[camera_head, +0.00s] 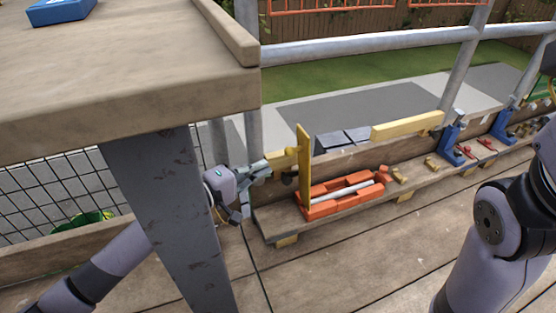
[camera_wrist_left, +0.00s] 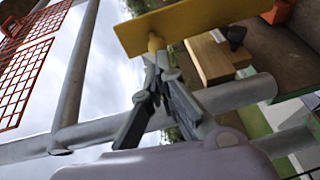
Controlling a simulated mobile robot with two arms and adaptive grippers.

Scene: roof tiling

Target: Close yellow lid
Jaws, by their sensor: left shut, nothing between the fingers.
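The yellow lid (camera_head: 304,166) stands upright, open, at the left end of the orange toolbox (camera_head: 342,193) on the low wooden shelf. A silvery rod lies in the toolbox. My left gripper (camera_head: 264,167) is left of the lid, on its outer side, with its fingers pointing toward it. In the left wrist view, the yellow lid (camera_wrist_left: 200,22) spans the top, and a small yellow knob (camera_wrist_left: 156,42) sits on its near face. The shut, empty fingertips (camera_wrist_left: 156,66) are right at the knob; I cannot tell whether they touch it. My right gripper is out of view.
A large wooden table (camera_head: 120,75) with a dark metal leg (camera_head: 180,215) stands at the left, close to my left arm. Metal railing (camera_head: 370,45) runs behind the shelf. Blue clamps (camera_head: 450,140) and small wooden blocks are along the shelf to the right. The plank floor in front is clear.

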